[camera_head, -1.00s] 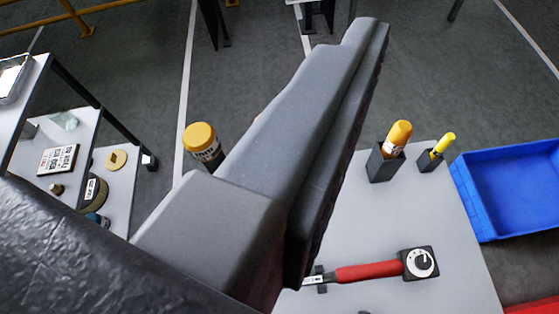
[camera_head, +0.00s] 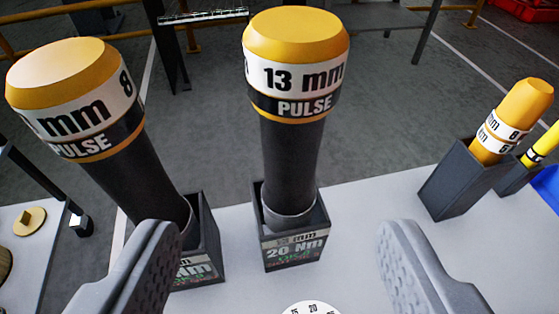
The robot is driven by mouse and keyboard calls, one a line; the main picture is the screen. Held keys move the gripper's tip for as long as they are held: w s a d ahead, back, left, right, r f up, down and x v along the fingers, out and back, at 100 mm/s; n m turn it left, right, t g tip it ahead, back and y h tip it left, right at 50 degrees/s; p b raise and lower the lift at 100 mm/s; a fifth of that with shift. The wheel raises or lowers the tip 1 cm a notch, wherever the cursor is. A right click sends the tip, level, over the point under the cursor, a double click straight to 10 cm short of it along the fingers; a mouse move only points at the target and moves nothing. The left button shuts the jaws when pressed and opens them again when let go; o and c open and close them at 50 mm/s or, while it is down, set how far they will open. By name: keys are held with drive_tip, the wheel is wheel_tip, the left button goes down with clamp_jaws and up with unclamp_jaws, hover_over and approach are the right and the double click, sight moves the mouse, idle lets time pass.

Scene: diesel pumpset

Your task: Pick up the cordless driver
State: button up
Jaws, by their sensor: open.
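Several dark, yellow-capped drivers stand upright in grey square holders on the pale table. The middle one, the 13 mm PULSE driver (camera_head: 290,150), stands in a holder (camera_head: 293,247) marked 20 Nm. To its left, another PULSE driver (camera_head: 135,170) leans in the picture, its holder (camera_head: 208,245) partly behind my left finger. A smaller yellow-capped tool (camera_head: 510,120) stands in a holder (camera_head: 452,182) at right. My gripper (camera_head: 280,235) is open and empty, its fingers on either side of the middle holder in the picture. Which driver is the task's cannot be told.
The table (camera_head: 350,225) is bare between the middle and right holders. A white dial (camera_head: 310,308) shows at the bottom edge. A thin yellow tool (camera_head: 545,145) and a blue crate (camera_head: 548,188) are at the right edge. A shelf (camera_head: 30,270) stands at left.

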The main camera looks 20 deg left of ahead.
sight(291, 144)
drive_tip(key=x, duration=0.7)
drive_tip(key=shift+f, duration=0.1)
drive_tip(key=shift+w, duration=0.5)
drive_tip(key=shift+x, duration=2.15)
drive_tip(key=shift+d, duration=0.15)
drive_tip(key=shift+c, duration=0.3)
